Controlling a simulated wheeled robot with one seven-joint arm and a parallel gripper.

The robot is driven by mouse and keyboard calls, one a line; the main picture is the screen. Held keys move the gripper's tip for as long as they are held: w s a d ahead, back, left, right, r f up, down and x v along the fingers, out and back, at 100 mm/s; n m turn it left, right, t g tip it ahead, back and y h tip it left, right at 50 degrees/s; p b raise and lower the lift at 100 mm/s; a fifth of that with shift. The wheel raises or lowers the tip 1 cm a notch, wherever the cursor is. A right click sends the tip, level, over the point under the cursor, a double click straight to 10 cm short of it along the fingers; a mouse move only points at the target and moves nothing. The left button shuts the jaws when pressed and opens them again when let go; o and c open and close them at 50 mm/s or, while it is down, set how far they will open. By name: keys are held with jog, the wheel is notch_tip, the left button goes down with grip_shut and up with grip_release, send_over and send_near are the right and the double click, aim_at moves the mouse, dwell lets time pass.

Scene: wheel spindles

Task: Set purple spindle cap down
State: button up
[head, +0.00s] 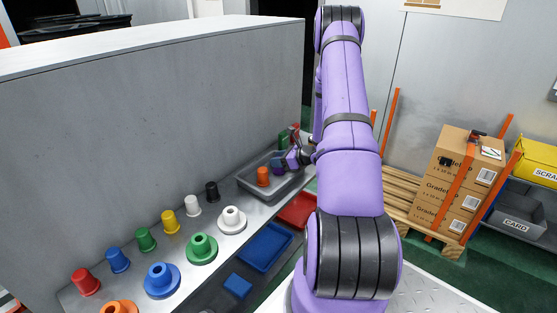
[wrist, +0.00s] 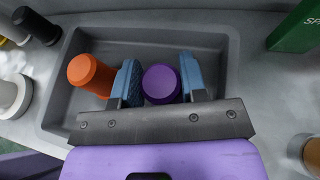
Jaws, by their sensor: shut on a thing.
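The purple spindle cap (wrist: 161,84) is between the two blue finger pads of my gripper (wrist: 158,88) in the wrist view. My gripper is shut on it, above or inside a grey tray (wrist: 62,95). Whether the cap touches the tray floor cannot be told. An orange cap (wrist: 91,73) is in the tray just left of the left finger; it also shows in the head view (head: 263,176). In the head view my gripper (head: 285,162) is small and partly hidden at the tray's far side.
Red, blue, green, yellow, white and black caps (head: 146,239) stand in a row on the bench. Flanged pieces (head: 202,248) stand in front. Blue (head: 265,247) and red (head: 297,209) trays lie nearer. A green box (wrist: 297,28) is right of the grey tray.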

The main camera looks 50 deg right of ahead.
jog(key=o, duration=0.9)
jog(key=shift+r, duration=0.1)
jog(key=v, duration=1.1)
jog(key=w+a+r+n+g+y, duration=0.15)
jog(key=a+r+n+g, duration=0.25)
jog(key=a+r+n, duration=0.55)
jog(key=w+a+r+n+g+y, duration=0.1)
jog(key=a+r+n+g+y, duration=0.4)
jog(key=a+r, duration=0.75)
jog(key=s+a+r+n+h, duration=0.3)
jog(key=s+a+r+n, duration=0.1)
jog(key=s+a+n, duration=0.1)
jog(key=s+a+r+n+t+h, duration=0.1)
jog(key=s+a+r+n+h, duration=0.3)
jog(key=s+a+n, duration=0.2)
jog(key=s+a+r+n+h, duration=0.3)
jog(key=s+a+r+n, duration=0.2)
jog(key=s+a+n, duration=0.1)
jog(key=shift+s+n+h, duration=0.25)
jog(key=shift+s+n, duration=0.3)
jog(key=shift+s, duration=0.05)
